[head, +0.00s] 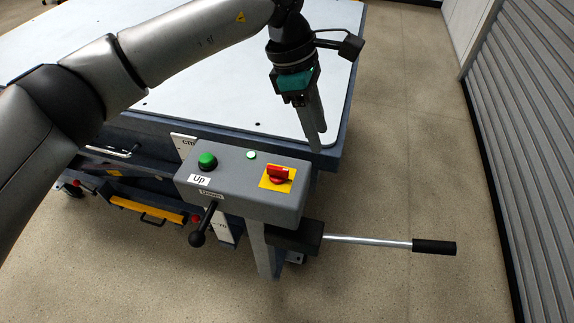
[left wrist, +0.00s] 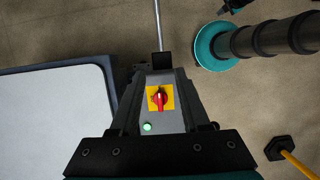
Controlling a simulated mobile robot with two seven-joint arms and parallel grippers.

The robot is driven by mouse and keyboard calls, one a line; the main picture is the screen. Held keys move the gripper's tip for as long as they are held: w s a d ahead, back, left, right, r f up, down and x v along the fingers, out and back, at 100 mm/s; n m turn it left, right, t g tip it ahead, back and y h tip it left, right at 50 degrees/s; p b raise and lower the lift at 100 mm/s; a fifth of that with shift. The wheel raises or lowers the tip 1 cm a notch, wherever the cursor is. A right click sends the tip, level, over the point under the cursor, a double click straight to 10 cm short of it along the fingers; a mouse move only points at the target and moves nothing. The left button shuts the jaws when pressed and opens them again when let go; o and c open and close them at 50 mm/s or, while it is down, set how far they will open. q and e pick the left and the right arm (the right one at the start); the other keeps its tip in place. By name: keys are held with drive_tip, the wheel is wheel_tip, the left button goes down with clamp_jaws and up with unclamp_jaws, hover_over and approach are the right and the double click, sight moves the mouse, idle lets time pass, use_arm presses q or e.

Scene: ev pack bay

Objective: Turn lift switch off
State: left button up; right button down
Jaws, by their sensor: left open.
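The lift switch is a red rotary knob (head: 278,174) on a yellow plate, on top of a grey control box (head: 240,204) at the cart's corner. It also shows in the left wrist view (left wrist: 160,98), between my finger outlines. My left gripper (head: 316,143) points down above and behind the knob in the head view, apart from it. In the left wrist view the left gripper (left wrist: 160,84) is open with nothing between its fingers. A small indicator lamp (head: 252,155) glows pale green; it also shows in the left wrist view (left wrist: 147,127). My right gripper is not seen.
A green button (head: 207,160) labelled "Up" and a black-knobbed lever (head: 198,236) labelled "Down" are left of the switch. A handle with a black grip (head: 434,247) sticks out to the right. The lift table top (head: 200,90) lies behind. Floor at right is clear.

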sight(278, 168)
use_arm(q)
drive_tip(key=w+a+r+t+y, duration=0.1)
drive_tip(key=w+a+y, duration=0.2)
drive_tip(key=a, duration=0.4)
drive_tip(key=f, duration=0.7)
drive_tip(key=f+p, duration=0.1)
drive_tip(key=f, duration=0.6)
drive_tip(key=shift+w+d+f, duration=0.1)
drive_tip(key=shift+w+f, duration=0.1)
drive_tip(key=shift+f, duration=0.1)
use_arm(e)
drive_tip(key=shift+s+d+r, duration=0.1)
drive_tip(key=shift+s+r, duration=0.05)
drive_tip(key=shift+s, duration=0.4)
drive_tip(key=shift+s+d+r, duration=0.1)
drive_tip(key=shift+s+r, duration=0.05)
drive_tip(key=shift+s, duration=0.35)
use_arm(q)
clamp_jaws()
